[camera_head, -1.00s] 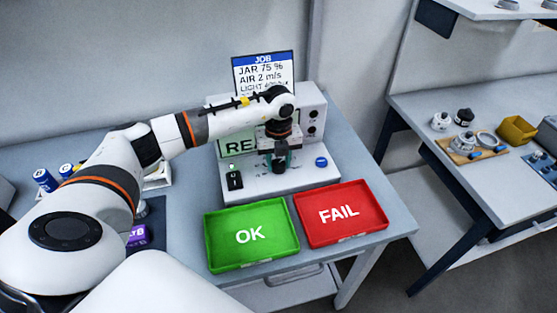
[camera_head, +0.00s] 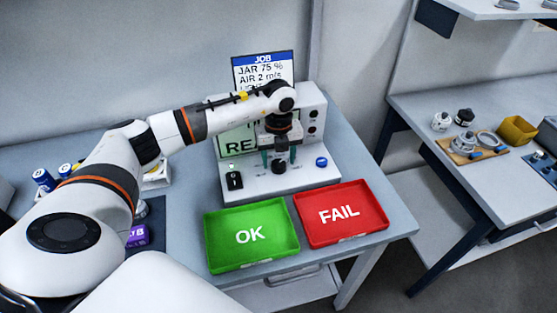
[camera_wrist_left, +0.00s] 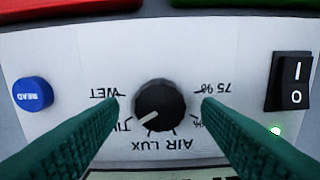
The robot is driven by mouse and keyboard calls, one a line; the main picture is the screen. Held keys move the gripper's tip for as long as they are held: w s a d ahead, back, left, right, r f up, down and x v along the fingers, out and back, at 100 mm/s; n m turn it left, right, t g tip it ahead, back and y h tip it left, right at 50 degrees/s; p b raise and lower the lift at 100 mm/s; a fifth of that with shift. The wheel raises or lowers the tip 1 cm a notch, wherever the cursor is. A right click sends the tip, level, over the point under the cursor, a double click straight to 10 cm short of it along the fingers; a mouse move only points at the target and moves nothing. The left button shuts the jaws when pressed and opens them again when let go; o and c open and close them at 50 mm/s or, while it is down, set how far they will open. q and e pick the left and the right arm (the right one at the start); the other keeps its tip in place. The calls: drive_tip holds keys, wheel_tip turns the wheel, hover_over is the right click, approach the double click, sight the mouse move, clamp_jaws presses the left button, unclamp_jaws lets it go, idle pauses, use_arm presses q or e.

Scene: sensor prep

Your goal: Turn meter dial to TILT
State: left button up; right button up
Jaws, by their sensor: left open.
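The meter dial (camera_head: 278,167) is a black round knob on the front of the white meter panel. In the left wrist view the dial (camera_wrist_left: 160,106) shows a white pointer mark at its lower left, toward a partly hidden label starting "TIL" (camera_wrist_left: 122,126). My left gripper (camera_head: 279,160) is open above the dial. In the left wrist view its two green fingers (camera_wrist_left: 160,102) stand apart on either side of the dial, with visible gaps. My right gripper is not in view.
A blue READ button (camera_wrist_left: 32,95) and a black rocker switch (camera_wrist_left: 290,82) with a lit green lamp flank the dial. The green OK tray (camera_head: 222,255) and red FAIL tray (camera_head: 345,232) lie in front of the meter. A job card (camera_head: 264,60) stands behind.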

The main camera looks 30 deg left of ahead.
sight(278, 163)
use_arm(q)
wheel_tip(278, 163, up, 11)
drive_tip(key=b, duration=0.2)
drive_tip(key=shift+f, duration=0.15)
idle(0.4)
